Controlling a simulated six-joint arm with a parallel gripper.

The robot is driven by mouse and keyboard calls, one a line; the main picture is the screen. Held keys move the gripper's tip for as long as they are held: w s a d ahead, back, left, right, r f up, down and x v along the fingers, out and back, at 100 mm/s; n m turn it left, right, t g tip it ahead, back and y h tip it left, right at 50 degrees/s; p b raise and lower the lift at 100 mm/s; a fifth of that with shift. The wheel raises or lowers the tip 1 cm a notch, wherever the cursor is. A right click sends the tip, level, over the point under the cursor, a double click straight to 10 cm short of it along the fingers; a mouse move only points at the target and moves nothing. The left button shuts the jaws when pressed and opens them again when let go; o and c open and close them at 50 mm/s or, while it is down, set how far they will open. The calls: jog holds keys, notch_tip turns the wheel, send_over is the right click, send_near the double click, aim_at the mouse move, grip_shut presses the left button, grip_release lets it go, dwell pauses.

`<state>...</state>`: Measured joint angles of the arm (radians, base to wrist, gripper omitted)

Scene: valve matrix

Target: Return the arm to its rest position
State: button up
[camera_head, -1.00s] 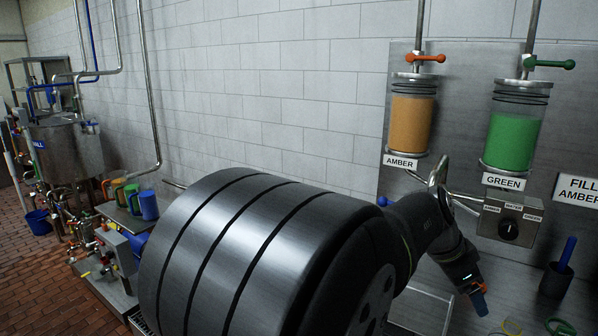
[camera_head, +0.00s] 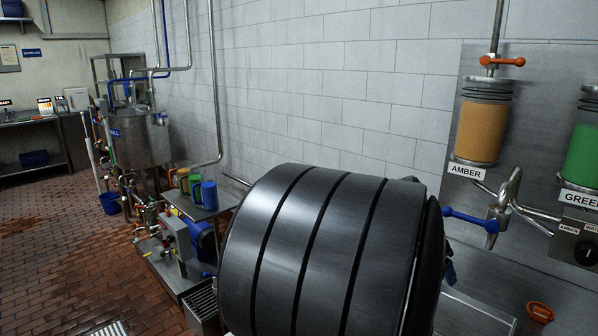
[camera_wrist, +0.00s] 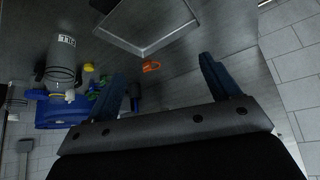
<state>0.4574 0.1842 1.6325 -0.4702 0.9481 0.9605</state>
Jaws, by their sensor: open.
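My gripper (camera_wrist: 162,68) shows in the wrist view with its two blue fingers spread wide apart. Nothing is between them. Its fingers stand in front of a grey metal surface, at a distance I cannot tell. In the head view my large dark arm link fills the lower middle and hides most of what lies beyond it, including nearly all of the gripper.
The amber cylinder (camera_head: 480,132) and the green cylinder (camera_head: 583,155) hang on the wall panel at right. A blue-handled valve (camera_head: 470,219) is just right of my link. Mugs (camera_head: 209,194) stand on a cart at left. Open brick floor (camera_head: 60,250) lies at far left.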

jog(key=w+a+n+t, duration=0.1)
jog(key=w+a+n, duration=0.1)
jog(key=w+a, duration=0.2)
jog(key=a, duration=0.3)
jog(key=shift+w, duration=0.4)
jog(key=shift+s+d, duration=0.1)
jog(key=shift+d, duration=0.05)
jog(key=s+d+m+g, duration=0.2)
jog(key=s+d+m, duration=0.3)
jog(key=s+d, duration=0.8)
jog(key=shift+s+d+m+g, duration=0.15)
jog(key=shift+d+m+g, duration=0.2)
jog(key=shift+d, duration=0.75)
